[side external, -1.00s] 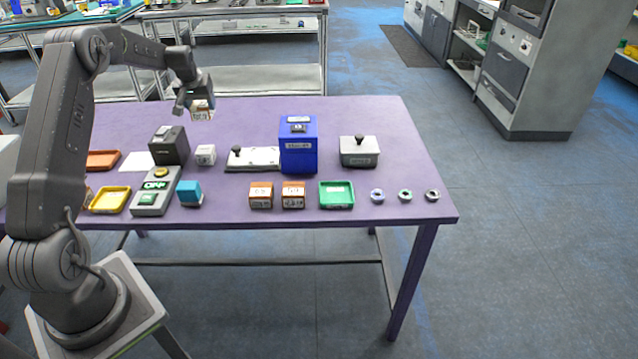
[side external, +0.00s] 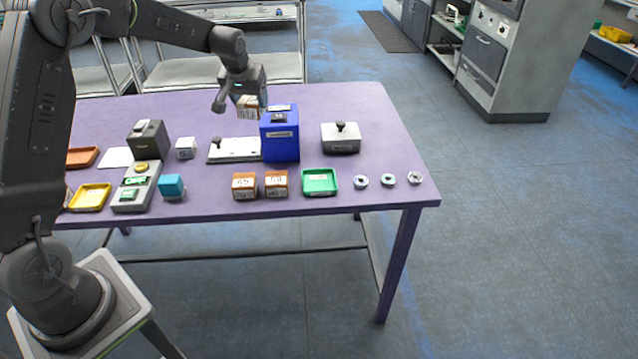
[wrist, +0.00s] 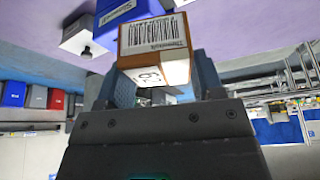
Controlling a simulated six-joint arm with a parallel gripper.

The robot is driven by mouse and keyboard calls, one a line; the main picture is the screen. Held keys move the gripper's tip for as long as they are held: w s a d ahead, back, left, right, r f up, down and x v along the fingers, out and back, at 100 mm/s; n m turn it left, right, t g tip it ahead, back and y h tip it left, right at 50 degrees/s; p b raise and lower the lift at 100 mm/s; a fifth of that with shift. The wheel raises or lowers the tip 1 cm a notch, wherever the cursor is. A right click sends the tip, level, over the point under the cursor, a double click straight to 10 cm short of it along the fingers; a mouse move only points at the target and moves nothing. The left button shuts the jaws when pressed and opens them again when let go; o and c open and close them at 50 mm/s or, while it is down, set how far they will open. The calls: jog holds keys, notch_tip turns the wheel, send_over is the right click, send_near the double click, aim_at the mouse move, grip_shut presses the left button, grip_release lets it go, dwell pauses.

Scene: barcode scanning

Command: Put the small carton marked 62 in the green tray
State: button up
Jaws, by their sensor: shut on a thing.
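My gripper (side external: 243,104) is shut on a small orange and white carton (side external: 249,108), held in the air behind and left of the blue box. In the wrist view the carton (wrist: 155,55) sits between the two fingers (wrist: 163,80). A barcode shows on one face, and an upside-down number that looks like 62 on another. The green tray (side external: 321,193) lies empty near the table's front edge, to the right of and nearer than my gripper.
The tall blue box (side external: 281,145) stands between the held carton and the green tray. Two orange and white cartons (side external: 244,188) (side external: 276,186) stand left of the tray. A grey lidded box (side external: 340,144) is behind it, and several metal rings (side external: 388,179) lie to its right.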

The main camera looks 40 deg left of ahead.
jog(key=d+m, duration=0.1)
jog(key=d, duration=0.7)
jog(key=w+d+f, duration=0.1)
jog(key=d+f, duration=0.2)
jog(key=f, duration=0.1)
jog(key=w+d+f, duration=0.2)
jog(key=d+f, duration=0.1)
jog(key=f, duration=0.1)
jog(key=w+d+f, duration=0.1)
jog(key=d+f, duration=0.3)
jog(key=shift+w+d, duration=0.1)
jog(key=shift+w, duration=0.15)
jog(key=shift+f, duration=2.05)
jog(key=o, duration=1.1)
jog(key=shift+f, duration=0.15)
jog(key=v, duration=1.2)
jog(key=shift+s, duration=0.25)
